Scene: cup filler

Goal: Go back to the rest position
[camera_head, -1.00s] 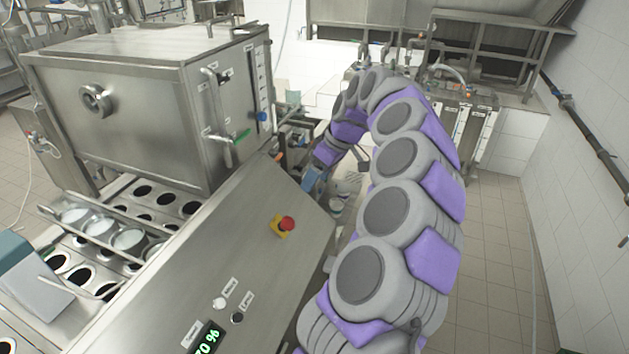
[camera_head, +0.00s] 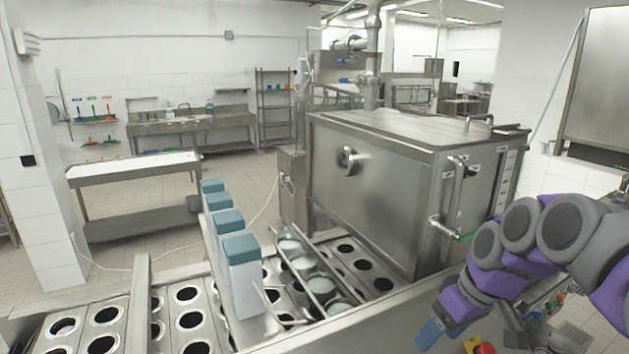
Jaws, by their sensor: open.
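My arm comes in from the right edge in grey and purple links and bends down to the left. My gripper (camera_head: 432,333), with a blue end, is low in the picture right of centre, in front of the filling machine. It is small here and its fingers are not clear; I see nothing held in it. The red emergency button (camera_head: 487,348) is just right of it, at the bottom edge.
The machine's steel tank (camera_head: 385,190) stands close behind my arm. Left of it are several teal-topped dispensers (camera_head: 240,275), a rail of white cups (camera_head: 322,284) and plates with round holes (camera_head: 105,315). Open floor (camera_head: 235,175) and a steel table (camera_head: 135,168) lie beyond.

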